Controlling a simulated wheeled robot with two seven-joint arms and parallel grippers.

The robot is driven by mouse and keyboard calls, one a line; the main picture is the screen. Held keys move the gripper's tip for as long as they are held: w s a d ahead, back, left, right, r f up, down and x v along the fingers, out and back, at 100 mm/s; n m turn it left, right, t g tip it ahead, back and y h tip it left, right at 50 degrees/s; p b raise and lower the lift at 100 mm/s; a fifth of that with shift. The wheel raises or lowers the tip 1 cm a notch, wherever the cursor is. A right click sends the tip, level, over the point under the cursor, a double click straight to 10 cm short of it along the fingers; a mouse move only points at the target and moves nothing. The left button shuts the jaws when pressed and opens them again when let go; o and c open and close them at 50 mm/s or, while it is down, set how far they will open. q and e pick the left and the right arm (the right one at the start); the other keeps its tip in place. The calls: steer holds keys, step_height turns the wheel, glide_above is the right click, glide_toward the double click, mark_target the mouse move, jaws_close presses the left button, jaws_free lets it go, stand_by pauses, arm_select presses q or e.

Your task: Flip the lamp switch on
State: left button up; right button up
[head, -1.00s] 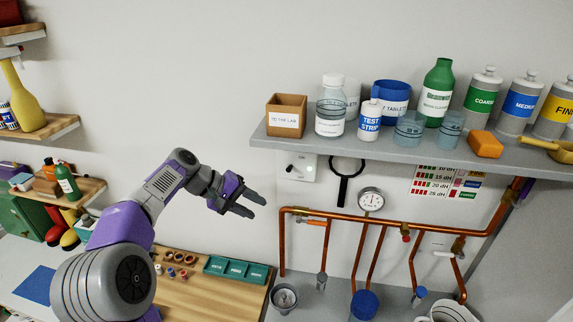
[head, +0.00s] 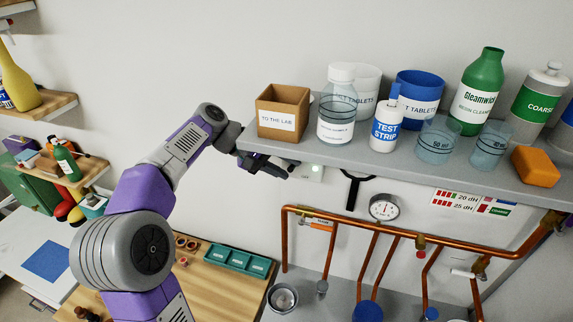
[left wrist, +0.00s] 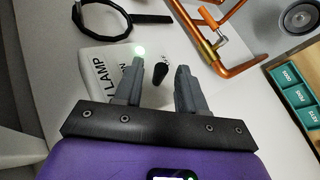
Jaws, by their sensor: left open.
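The lamp switch is a white wall plate (left wrist: 100,55) with "LAMP" lettering, partly hidden by my gripper in the left wrist view.
A grey shelf (head: 345,158) runs close above my gripper, carrying a "TO THE LAB" box (head: 283,113), bottles and cups. A black magnifier (head: 354,188) hangs right of the switch. Copper pipes (head: 390,220) and a gauge (head: 384,207) are below right.

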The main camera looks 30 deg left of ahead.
arm_select(q)
steer(key=shift+s+d+f, duration=0.1)
steer(key=shift+d, duration=0.05)
arm_select(e)
steer(key=shift+s+r, duration=0.1)
steer(key=shift+s, duration=0.05)
arm_select(q)
steer(key=shift+c, duration=1.1)
jaws_close()
steer(key=shift+w, duration=0.2)
steer(key=shift+w+r+n+g+p, duration=0.15)
steer(key=shift+r+n+g+p, duration=0.15)
steer(key=shift+g+p, duration=0.15)
arm_select(e)
steer(key=shift+r, duration=0.4)
arm_select(q)
steer(key=shift+r+g, duration=0.1)
steer(key=shift+g, duration=0.35)
arm_select(e)
steer(key=shift+f, duration=0.1)
